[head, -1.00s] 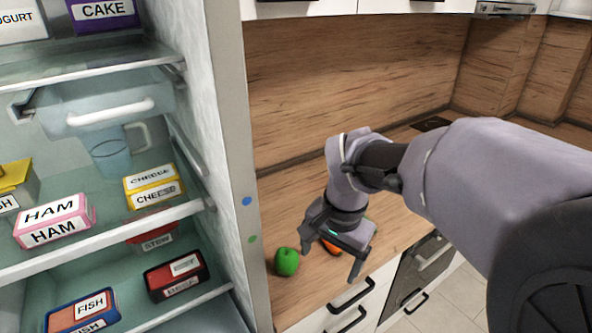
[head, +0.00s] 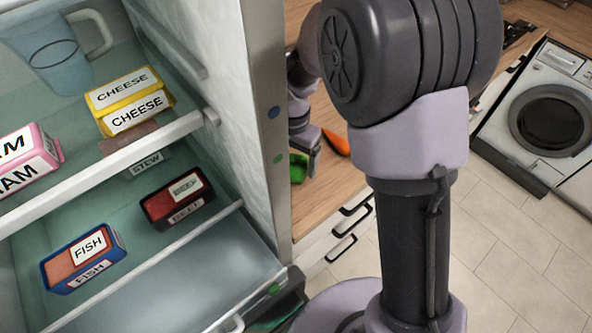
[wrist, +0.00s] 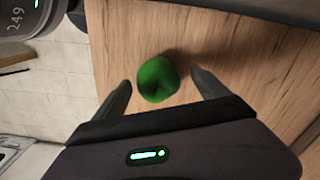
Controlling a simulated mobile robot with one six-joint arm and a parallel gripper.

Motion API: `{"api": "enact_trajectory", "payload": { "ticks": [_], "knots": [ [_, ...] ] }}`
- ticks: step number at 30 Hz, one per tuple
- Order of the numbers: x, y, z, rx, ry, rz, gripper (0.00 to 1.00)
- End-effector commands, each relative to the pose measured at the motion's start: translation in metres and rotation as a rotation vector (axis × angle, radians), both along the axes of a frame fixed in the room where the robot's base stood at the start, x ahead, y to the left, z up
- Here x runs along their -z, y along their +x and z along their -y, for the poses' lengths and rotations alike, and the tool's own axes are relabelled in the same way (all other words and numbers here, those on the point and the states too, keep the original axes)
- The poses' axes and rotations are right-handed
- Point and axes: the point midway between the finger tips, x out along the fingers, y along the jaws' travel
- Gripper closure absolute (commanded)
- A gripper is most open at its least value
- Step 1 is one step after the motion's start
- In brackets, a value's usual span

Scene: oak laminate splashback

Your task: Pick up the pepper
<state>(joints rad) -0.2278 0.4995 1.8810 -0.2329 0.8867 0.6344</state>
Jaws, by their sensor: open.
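The green pepper (wrist: 157,79) sits on the wooden worktop. In the wrist view it shows between the two fingertips of my gripper (wrist: 161,77), with a gap on each side. My gripper is open and holds nothing. I cannot tell how far the fingertips are above the worktop. In the head view the pepper (head: 297,168) is partly hidden by my gripper (head: 310,163), close to the fridge side.
An orange carrot (head: 336,142) lies on the worktop to the right of the pepper. The open fridge (head: 262,120) stands close on the left, with labelled boxes inside. A washing machine (head: 552,120) is at the right.

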Motion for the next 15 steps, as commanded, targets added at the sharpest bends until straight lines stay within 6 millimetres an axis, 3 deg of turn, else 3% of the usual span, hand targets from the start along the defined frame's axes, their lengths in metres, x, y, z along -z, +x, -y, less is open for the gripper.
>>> {"api": "enact_trajectory", "payload": {
  "ticks": [7, 13, 15],
  "knots": [
    [0.047, 0.0, 0.007, -0.001, -0.001, -0.002, 0.15],
    [0.048, 0.001, 0.006, -0.001, 0.0, 0.0, 0.15],
    [0.048, 0.001, 0.006, -0.001, 0.0, 0.0, 0.25]
  ]
}}
